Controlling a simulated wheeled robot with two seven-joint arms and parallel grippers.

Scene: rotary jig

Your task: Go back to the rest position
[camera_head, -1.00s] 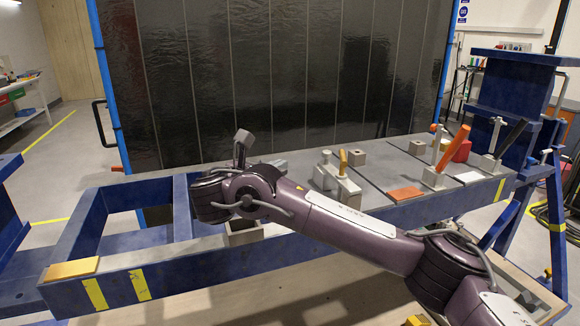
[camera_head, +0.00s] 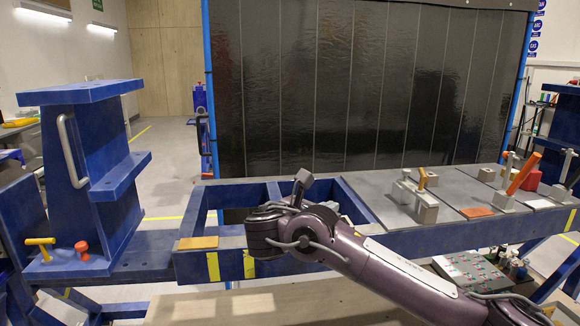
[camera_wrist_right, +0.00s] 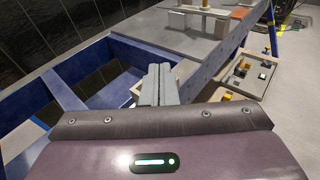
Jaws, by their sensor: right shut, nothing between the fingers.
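My right arm reaches in from the lower right in the head view. Its gripper (camera_head: 302,183) is shut and empty, with grey fingers pointing up in the picture in front of the blue jig frame (camera_head: 290,240). In the right wrist view the two fingers (camera_wrist_right: 158,84) lie together with nothing between them. There they show against the open bay of the blue frame (camera_wrist_right: 118,48). I cannot tell the exact gap between fingers and frame. My left gripper is in neither view.
A grey clamp block with a yellow handle (camera_head: 417,190), an orange plate (camera_head: 477,212) and an orange-handled clamp (camera_head: 520,176) stand on the jig's right deck. A blue upright (camera_head: 85,150) stands left. A dark panel (camera_head: 370,90) rises behind. A parts tray (camera_head: 470,270) lies front right.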

